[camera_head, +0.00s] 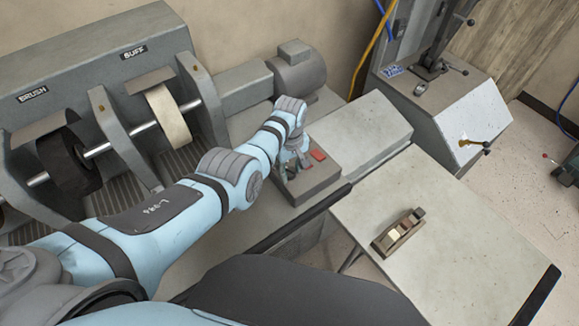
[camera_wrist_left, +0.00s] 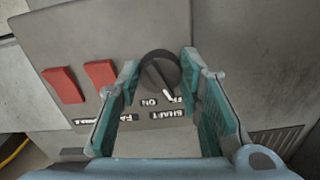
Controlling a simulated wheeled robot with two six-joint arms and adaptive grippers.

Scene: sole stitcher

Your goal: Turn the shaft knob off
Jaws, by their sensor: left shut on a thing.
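The dark round shaft knob (camera_wrist_left: 158,72) is on a grey control panel (camera_wrist_left: 95,25), above an upside-down SHAFT label (camera_wrist_left: 161,115). Its white pointer lies between the ON mark (camera_wrist_left: 149,102) and a partly hidden mark to its right. My left gripper (camera_wrist_left: 160,66) has its teal fingers on both sides of the knob and is shut on it. In the head view the left gripper (camera_head: 288,166) is down at the control box (camera_head: 308,190); the knob is hidden there. My right gripper is not in view.
Two red switches (camera_wrist_left: 82,80) sit left of the knob. Brush and buff wheels (camera_head: 168,115) on a shaft are at left, with a motor (camera_head: 297,72) behind. A table (camera_head: 450,240) with a small block-like tool (camera_head: 398,234) is at right; a grey machine (camera_head: 450,115) stands behind.

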